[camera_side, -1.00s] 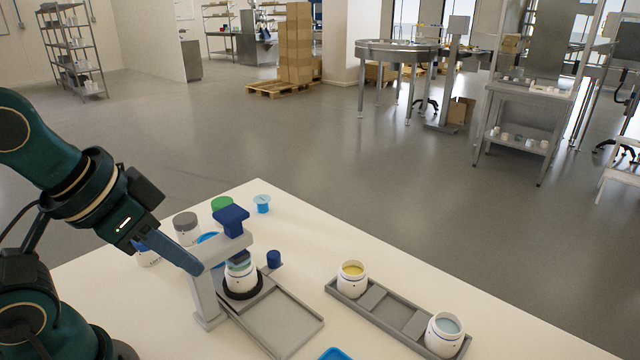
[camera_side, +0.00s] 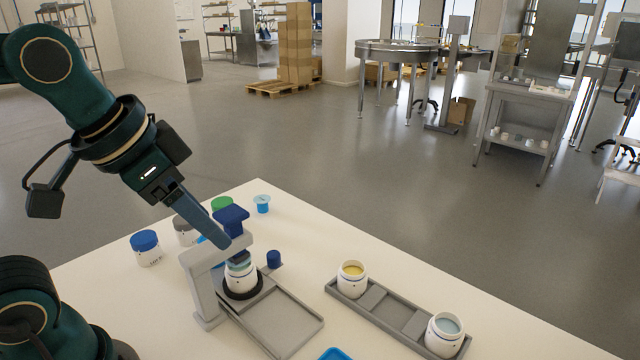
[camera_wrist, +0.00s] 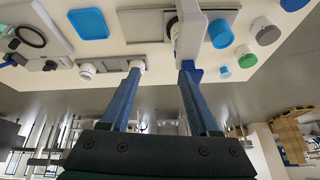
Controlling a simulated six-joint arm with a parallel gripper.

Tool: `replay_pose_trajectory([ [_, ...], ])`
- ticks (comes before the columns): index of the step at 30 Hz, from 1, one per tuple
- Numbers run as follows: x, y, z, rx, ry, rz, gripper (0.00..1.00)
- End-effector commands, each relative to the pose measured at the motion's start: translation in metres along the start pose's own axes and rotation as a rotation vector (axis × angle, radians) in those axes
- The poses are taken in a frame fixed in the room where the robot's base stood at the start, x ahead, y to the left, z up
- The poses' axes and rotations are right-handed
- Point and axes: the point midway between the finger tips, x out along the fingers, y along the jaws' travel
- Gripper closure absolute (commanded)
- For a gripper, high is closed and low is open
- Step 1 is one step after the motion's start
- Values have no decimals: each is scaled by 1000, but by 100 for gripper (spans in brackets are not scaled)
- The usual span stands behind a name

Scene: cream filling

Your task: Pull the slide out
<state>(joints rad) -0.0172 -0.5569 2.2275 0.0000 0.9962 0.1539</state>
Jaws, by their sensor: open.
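The grey filling stand (camera_side: 205,290) stands on the white table, with a blue block (camera_side: 232,217) on top of its arm. A white jar (camera_side: 241,280) sits in a black ring under that arm. The flat grey slide track (camera_side: 280,322) extends from the ring toward the front right. A blue knob (camera_side: 273,258) stands just behind the ring. My gripper (camera_side: 226,245) is open and empty, its fingers angled down at the stand's arm, close beside the blue block. In the wrist view, the two blue fingers (camera_wrist: 162,68) are spread apart; I cannot tell whether they touch the stand.
A grey rack (camera_side: 388,310) with a yellow-filled jar (camera_side: 352,275) and a pale-blue-filled jar (camera_side: 444,332) lies to the right. A blue-lidded jar (camera_side: 146,248), a grey-lidded jar (camera_side: 185,228) and a green lid (camera_side: 222,203) are behind left. Table between stand and rack is clear.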

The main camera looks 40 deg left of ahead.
Motion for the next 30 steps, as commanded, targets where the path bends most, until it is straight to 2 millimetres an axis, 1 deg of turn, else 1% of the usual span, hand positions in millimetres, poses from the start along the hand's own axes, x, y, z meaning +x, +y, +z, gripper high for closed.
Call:
replay_pose_trajectory([
  [1, 2, -4, -11, 14, -23, 0, 38],
  [3, 7, -8, -25, 35, -53, 1, 38],
  [8, 27, -20, -54, 71, -133, 9, 38],
  [11, 44, -29, -68, 86, -183, 18, 38],
  [15, 76, -40, -81, 98, -259, 34, 38],
  [19, 109, -50, -85, 97, -331, 52, 38],
  [21, 125, -54, -84, 89, -367, 60, 38],
  [24, 145, -58, -79, 75, -410, 71, 38],
  [27, 157, -60, -71, 66, -446, 81, 38],
  [30, 164, -60, -64, 60, -468, 87, 38],
])
